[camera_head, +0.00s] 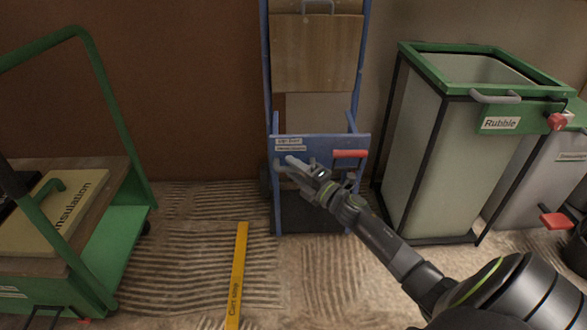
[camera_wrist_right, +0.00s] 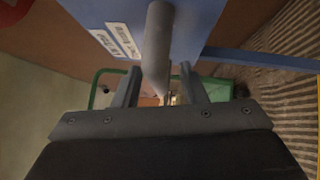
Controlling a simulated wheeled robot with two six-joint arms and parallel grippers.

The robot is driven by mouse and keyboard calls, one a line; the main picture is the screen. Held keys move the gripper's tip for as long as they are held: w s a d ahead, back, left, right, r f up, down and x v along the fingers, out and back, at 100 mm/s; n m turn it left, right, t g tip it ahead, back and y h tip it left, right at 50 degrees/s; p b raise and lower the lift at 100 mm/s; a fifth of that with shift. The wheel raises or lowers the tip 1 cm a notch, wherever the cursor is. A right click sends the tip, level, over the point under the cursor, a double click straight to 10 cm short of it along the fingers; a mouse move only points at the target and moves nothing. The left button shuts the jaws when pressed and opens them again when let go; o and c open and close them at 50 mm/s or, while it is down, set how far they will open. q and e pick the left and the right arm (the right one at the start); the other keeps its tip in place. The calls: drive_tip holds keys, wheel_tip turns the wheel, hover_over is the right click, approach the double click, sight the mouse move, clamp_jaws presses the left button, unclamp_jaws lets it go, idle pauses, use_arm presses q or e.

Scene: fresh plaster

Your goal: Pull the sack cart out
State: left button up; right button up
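The blue sack cart (camera_head: 316,145) stands upright against the back wall, with wooden boards (camera_head: 317,55) on it. Its low front panel carries labels, a red handle (camera_head: 349,154) on the right and a grey bar handle (camera_head: 290,160) on the left. My right gripper (camera_head: 300,172) is at that panel by the grey handle. In the right wrist view the grey handle (camera_wrist_right: 157,45) runs between the two open fingers (camera_wrist_right: 159,82), with a visible gap on each side. My left gripper cannot be made out.
A green trolley (camera_head: 118,230) with an insulation board (camera_head: 60,210) stands at the left. A green-rimmed rubble bin (camera_head: 415,150) stands close on the right, with a grey bin (camera_head: 535,180) beyond it. A yellow cart-stop strip (camera_head: 237,275) lies on the ridged floor in front.

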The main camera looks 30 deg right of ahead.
drive_tip(key=shift+w, duration=0.2)
clamp_jaws()
drive_tip(key=shift+s+a, duration=0.1)
